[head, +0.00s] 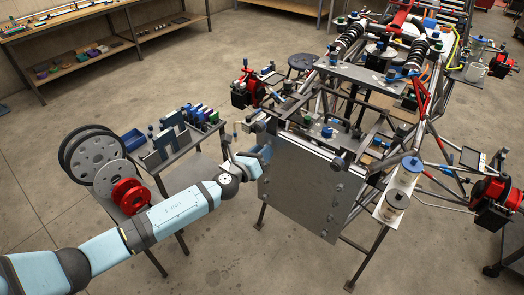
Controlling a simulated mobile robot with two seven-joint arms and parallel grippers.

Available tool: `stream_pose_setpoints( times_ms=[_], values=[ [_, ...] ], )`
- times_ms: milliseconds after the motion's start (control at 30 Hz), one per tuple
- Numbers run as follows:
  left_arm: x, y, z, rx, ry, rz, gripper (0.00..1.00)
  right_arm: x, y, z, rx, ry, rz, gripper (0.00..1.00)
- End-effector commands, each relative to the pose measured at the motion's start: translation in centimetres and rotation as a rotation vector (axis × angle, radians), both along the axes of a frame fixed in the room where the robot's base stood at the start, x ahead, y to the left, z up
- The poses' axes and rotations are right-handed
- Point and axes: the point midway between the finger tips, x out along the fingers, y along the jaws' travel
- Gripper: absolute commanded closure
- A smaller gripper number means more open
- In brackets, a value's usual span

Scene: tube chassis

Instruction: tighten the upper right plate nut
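A flat grey plate (298,195) stands upright on the near end of the tube chassis. My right gripper is not in view.
Red-and-black wheel hubs (495,200) sit at the chassis sides. Open floor lies in front.

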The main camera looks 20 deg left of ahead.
Motion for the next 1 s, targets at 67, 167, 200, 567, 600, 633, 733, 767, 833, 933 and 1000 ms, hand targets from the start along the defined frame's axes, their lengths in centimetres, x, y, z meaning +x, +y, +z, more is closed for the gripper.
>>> stream_pose_setpoints(
  times_ms=[67, 167, 200, 567, 600, 633, 733, 767, 833, 933, 1000],
  values=[
    [0.0, 0.0, 0.1, -0.001, -0.002, 0.001, 0.55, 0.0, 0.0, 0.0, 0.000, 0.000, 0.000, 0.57],
    [0.1, 0.0, 0.2, -0.001, -0.003, 0.001, 0.55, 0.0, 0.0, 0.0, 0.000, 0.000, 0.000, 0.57],
    [0.1, 0.0, 0.2, -0.001, -0.003, 0.001, 0.55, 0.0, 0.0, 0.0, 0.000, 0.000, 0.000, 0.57],
    [-2.8, 1.2, 0.1, -0.002, -0.001, 0.001, 0.55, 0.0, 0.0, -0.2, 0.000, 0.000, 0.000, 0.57],
    [-3.6, 1.5, 0.0, 0.000, -0.001, 0.002, 0.55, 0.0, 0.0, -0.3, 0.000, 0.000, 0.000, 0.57],
    [-4.3, 1.7, 0.0, -0.002, -0.001, 0.001, 0.55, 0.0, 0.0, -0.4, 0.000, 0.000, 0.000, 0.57],
    [-6.6, 2.5, -0.1, 0.000, -0.001, 0.000, 0.55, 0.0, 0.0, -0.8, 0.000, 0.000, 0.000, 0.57],
    [-7.3, 2.8, -0.1, 0.001, -0.001, 0.001, 0.55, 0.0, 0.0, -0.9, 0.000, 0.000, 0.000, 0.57],
    [-8.7, 3.3, -0.1, 0.000, -0.001, 0.000, 0.55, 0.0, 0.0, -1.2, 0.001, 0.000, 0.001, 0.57],
    [-10.5, 3.9, -0.1, 0.000, -0.001, 0.000, 0.55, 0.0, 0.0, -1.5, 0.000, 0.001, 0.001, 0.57],
    [-11.4, 4.3, -0.1, 0.000, -0.002, 0.002, 0.55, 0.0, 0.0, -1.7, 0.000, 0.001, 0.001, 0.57]
  ],
)
